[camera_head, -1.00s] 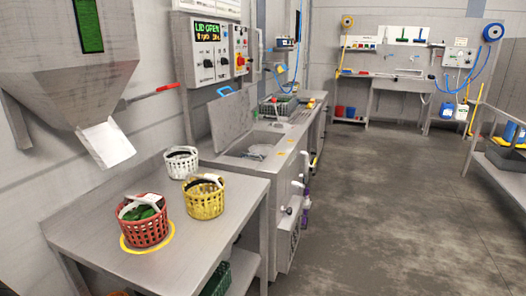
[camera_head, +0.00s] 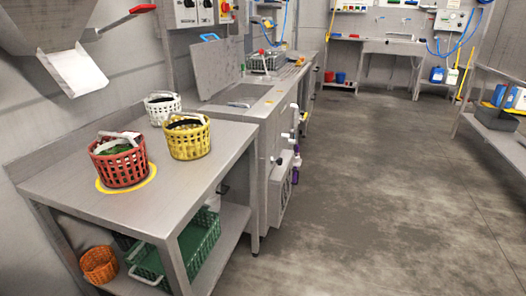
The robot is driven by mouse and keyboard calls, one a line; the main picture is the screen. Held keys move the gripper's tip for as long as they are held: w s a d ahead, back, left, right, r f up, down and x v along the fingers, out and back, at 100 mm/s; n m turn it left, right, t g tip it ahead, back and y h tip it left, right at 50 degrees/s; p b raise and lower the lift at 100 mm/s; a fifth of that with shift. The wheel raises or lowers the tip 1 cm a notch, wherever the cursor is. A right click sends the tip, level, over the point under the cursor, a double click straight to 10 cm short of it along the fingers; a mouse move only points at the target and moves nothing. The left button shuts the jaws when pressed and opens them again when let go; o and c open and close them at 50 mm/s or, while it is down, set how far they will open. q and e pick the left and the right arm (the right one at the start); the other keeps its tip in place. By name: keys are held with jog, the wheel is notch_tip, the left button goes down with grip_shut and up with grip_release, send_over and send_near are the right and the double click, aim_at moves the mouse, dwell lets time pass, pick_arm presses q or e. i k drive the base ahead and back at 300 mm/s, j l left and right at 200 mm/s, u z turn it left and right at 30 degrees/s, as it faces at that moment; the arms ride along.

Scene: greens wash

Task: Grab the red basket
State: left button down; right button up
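The red basket (camera_head: 121,170) stands upright on the steel table (camera_head: 188,188), inside a yellow ring (camera_head: 150,180) marked on the top. It has a pale handle and green leafy contents. A yellow basket (camera_head: 189,143) stands to its right and a little behind. A white basket (camera_head: 161,107) stands behind both. Neither of my grippers shows in the head view.
A green crate (camera_head: 199,244) and an orange basket (camera_head: 99,264) sit on the table's lower shelf. A metal chute (camera_head: 76,71) hangs at the upper left. A sink counter (camera_head: 262,97) stands beyond the table. The floor (camera_head: 370,190) to the right is clear.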

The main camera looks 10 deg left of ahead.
aim_at(124, 165)
jog(key=u, duration=1.35)
